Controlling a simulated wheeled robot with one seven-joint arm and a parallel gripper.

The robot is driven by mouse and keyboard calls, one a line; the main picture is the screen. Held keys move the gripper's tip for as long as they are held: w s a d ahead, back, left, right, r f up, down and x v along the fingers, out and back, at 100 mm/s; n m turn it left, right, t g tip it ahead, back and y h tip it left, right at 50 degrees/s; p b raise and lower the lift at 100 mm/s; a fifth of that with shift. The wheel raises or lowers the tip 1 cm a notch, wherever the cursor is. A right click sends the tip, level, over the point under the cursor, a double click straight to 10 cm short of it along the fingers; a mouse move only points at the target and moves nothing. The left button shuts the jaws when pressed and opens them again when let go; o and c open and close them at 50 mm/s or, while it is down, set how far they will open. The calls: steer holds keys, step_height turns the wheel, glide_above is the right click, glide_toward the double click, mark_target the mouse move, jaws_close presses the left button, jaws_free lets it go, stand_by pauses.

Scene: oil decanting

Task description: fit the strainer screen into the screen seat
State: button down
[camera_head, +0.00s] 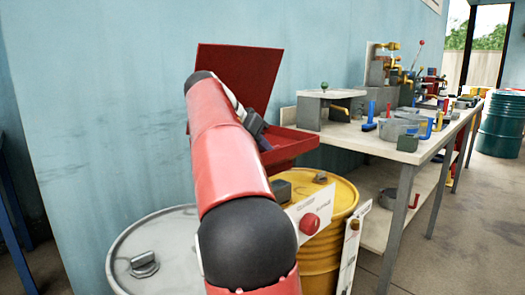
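My red arm reaches away from the camera, and its end bends down to the right. My gripper (262,141) shows only as a small dark shape beside the arm, over the red box (293,147). The box has a raised red lid (252,70) behind the gripper. My arm hides the left part of the box and much of its inside. I cannot make out the strainer screen or the screen seat. I cannot tell whether the gripper's fingers are open or hold anything.
A yellow drum (343,196) stands below the box, with a white panel bearing a red button (309,224) in front. A grey drum (122,259) stands at the left. A long workbench (405,154) with metal pots and tools runs along the wall at right. Open floor lies right of it.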

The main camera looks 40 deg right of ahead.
steer(key=c, duration=1.5)
jaws_free()
steer(key=shift+o, duration=0.2)
steer(key=shift+a+r, duration=0.1)
steer(key=shift+r, duration=0.15)
steer(key=p+v, duration=0.2)
steer(key=v, duration=0.9)
steer(key=shift+w+a+r+p, duration=0.1)
steer(key=shift+a+r+p, duration=0.15)
steer(key=shift+p, duration=0.1)
